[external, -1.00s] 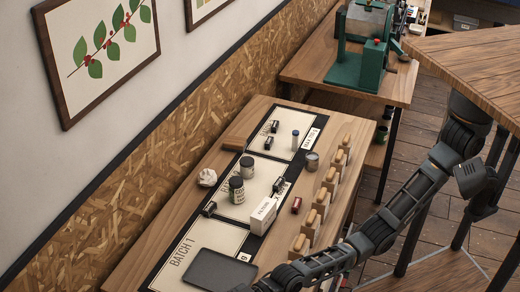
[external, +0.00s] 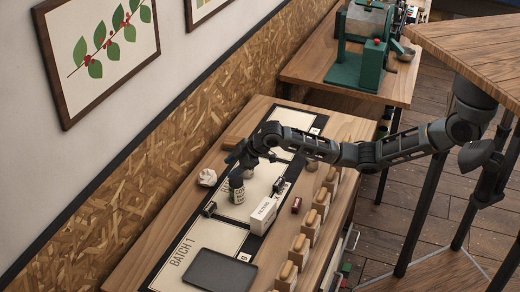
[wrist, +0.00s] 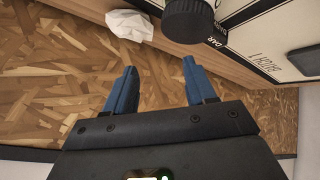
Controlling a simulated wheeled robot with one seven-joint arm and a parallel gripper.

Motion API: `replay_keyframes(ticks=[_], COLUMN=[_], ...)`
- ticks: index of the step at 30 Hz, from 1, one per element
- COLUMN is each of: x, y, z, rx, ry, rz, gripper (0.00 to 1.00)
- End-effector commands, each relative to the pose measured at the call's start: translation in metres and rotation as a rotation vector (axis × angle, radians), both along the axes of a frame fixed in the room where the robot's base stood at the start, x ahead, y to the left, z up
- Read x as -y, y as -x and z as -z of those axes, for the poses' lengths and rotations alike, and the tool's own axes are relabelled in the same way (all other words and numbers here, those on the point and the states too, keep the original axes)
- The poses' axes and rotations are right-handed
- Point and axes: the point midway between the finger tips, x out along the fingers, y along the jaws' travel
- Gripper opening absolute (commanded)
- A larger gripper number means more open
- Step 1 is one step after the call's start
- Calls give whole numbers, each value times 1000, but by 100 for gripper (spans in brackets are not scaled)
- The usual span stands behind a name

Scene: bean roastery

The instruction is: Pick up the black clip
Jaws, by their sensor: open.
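Another black clip (external: 278,187) stands at the right edge of the middle card, by the white box. My gripper (external: 234,160) is above the table, over the jars near the crumpled paper. In the wrist view my gripper (wrist: 160,78) has its two blue fingers apart with nothing between them. No clip shows clearly there. My arm covers the far card, where black clips showed earlier.
The jar's dark lid (wrist: 188,18) and the crumpled white paper (wrist: 130,25) are close to my fingers in the wrist view. A white box (external: 263,215), dark tray (external: 220,268), red item (external: 296,205) and several wooden-topped blocks stand nearby. The chipboard wall (external: 150,160) borders the table.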

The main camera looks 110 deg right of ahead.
Motion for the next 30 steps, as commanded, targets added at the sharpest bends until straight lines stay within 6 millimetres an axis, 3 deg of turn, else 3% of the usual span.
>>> replay_keyframes(ticks=[1, 5, 9, 15, 21, 30], x=[16, 40, 22, -2, -13, -15], y=[23, 75, 104, 149, 171, 172], z=[2, 16, 33, 40, 41, 67], rx=[-37, -173, -392, -638, -733, -736], ry=[-2, -11, -29, -81, -116, -119], rz=[26, 27, -195, -539, -712, -721], gripper=[55, 55, 55, 55, 55, 55])
